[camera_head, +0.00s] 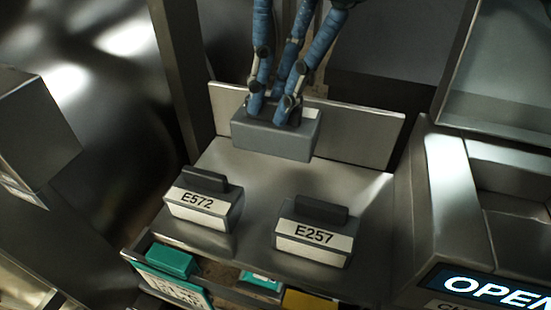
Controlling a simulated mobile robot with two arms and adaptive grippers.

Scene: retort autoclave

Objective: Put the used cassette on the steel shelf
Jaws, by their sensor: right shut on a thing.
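My right gripper (276,108) comes in from the top and is shut on a grey box-shaped cassette (272,137). Its blue fingers hide most of the cassette's top and any handle. The cassette is at the back of the steel shelf (260,178), in front of the shelf's upright back plate (365,139). I cannot tell whether its underside touches the shelf. No label shows on the side facing me. My left gripper is not in view.
Two labelled cassettes with dark handles stand on the shelf's front part, E572 (204,207) at left and E257 (313,239) at right. Below are green boxes (172,261) and a yellow one (310,301). A steel unit with an OPEN display (495,291) stands at right.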

